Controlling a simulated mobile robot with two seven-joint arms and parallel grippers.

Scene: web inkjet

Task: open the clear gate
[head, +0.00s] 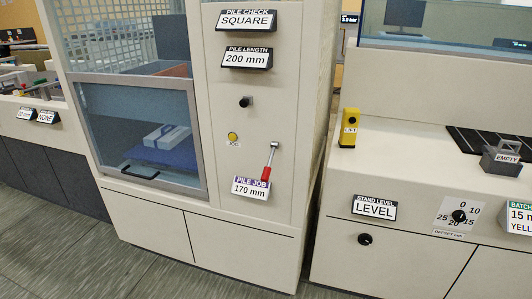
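The clear gate (112,112) is a see-through panel in a grey frame on the front of the cream cabinet. It covers the lower part of the cabinet's opening and appears down. Behind the panel, a pale stack (167,137) lies on a blue surface. Neither of my grippers is in view.
Right of the gate, the cabinet (255,120) carries a black knob (245,102), a yellow button (233,136) and a red-handled lever (269,160). A second cream machine (400,160) stands at the right. Grey floor (120,270) is clear in front of the cabinet.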

